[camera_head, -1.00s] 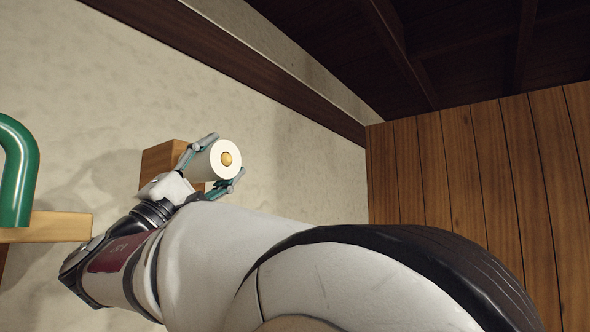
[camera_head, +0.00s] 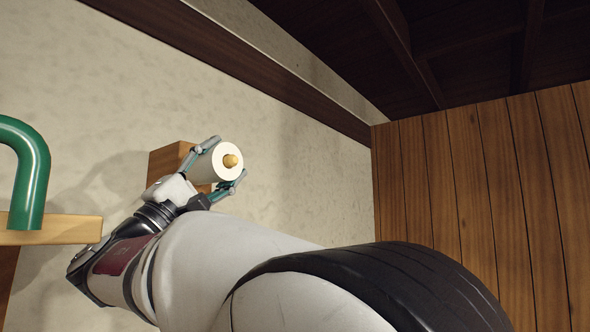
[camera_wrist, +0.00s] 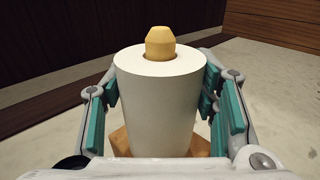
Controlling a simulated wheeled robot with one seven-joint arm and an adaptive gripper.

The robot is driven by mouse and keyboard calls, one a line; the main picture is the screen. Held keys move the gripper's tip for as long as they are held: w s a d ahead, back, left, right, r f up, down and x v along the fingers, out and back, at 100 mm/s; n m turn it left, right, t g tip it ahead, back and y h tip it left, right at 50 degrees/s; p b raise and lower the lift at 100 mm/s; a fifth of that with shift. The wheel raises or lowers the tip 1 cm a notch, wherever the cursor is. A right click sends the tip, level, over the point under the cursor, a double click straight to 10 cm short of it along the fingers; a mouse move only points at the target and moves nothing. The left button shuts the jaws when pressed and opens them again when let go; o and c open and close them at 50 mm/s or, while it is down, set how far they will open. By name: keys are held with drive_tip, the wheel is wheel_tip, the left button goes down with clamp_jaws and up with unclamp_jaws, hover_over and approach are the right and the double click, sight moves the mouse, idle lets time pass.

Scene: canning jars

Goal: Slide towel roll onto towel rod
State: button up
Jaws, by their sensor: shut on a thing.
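The white towel roll (camera_head: 227,165) is between the fingers of my gripper (camera_head: 223,167), which is shut on it. The light wooden towel rod (camera_head: 231,161) passes through the roll's core, and its rounded tip sticks out of the near end. The wooden wall block (camera_head: 167,158) is behind the roll. In the wrist view the roll (camera_wrist: 157,108) stands upright between the teal finger pads of my gripper (camera_wrist: 160,108). The rod tip (camera_wrist: 159,42) rises above the roll's top, and part of the block (camera_wrist: 119,142) shows below. The rest of the rod is hidden inside the roll.
A green curved pipe (camera_head: 38,180) and a wooden ledge (camera_head: 62,231) are at the left. A dark beam (camera_head: 235,62) runs along the pale wall above. A plank wall (camera_head: 480,180) stands at the right. The space between roll and planks is clear.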

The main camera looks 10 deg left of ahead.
drive_tip(key=shift+h, duration=0.3)
drive_tip(key=o, duration=1.2)
drive_tip(key=shift+o, duration=0.2)
drive_tip(key=v, duration=0.7)
drive_tip(key=shift+s+a+f, duration=0.1)
drive_tip(key=shift+s, duration=0.1)
